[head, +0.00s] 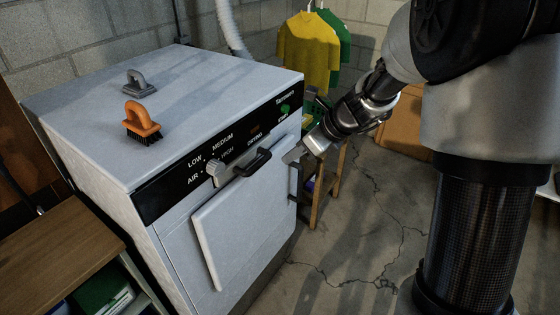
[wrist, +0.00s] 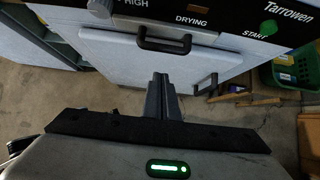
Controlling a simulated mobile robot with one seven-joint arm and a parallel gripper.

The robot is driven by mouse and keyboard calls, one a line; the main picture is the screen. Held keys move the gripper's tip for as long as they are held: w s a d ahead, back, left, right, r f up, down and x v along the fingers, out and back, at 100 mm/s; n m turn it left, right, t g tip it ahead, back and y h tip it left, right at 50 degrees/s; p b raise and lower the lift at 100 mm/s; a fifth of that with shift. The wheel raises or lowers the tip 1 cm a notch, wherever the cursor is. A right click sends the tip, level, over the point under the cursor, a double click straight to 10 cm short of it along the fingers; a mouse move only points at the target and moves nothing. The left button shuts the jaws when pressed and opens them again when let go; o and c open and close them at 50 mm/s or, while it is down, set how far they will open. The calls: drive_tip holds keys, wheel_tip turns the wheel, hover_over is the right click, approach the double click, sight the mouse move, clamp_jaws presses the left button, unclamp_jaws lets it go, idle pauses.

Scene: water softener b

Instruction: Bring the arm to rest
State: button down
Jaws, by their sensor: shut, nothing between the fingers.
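My arm reaches in from the right in the head view. My gripper (head: 291,156) is close to the right front edge of a white dryer (head: 165,85). I cannot tell from the head view whether it touches the dryer. In the wrist view, the two dark fingers of my gripper (wrist: 163,97) are together with nothing between them. They point toward the dryer's white front door (wrist: 115,48). The dryer's black handle (wrist: 165,40) is beyond the fingertips, with a second handle (wrist: 207,84) to the right.
An orange brush (head: 142,118) and a grey brush (head: 138,85) sit on the dryer top. A wooden-topped shelf (head: 65,245) stands at left. A wooden stool (head: 328,190) and a green crate (wrist: 290,72) are right of the dryer. Cracked floor (head: 345,260) is clear in front.

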drive_tip(key=s+d+r+n+h+p, duration=0.2)
drive_tip(key=s+d+r+n, duration=0.1)
drive_tip(key=s+r+n, duration=0.9)
drive_tip(key=s+d+r+n+h, duration=0.1)
drive_tip(key=s+d+n+h, duration=0.1)
drive_tip(key=s+n, duration=0.4)
drive_tip(key=s+d+r+n+t+h+p, duration=0.1)
drive_tip(key=s+d+r+n+h, duration=0.1)
drive_tip(key=s+d+n, duration=0.2)
drive_tip(key=s+n, duration=0.3)
drive_tip(key=s, duration=0.1)
drive_tip(key=shift+s+d, duration=0.25)
drive_tip(key=shift+s, duration=0.15)
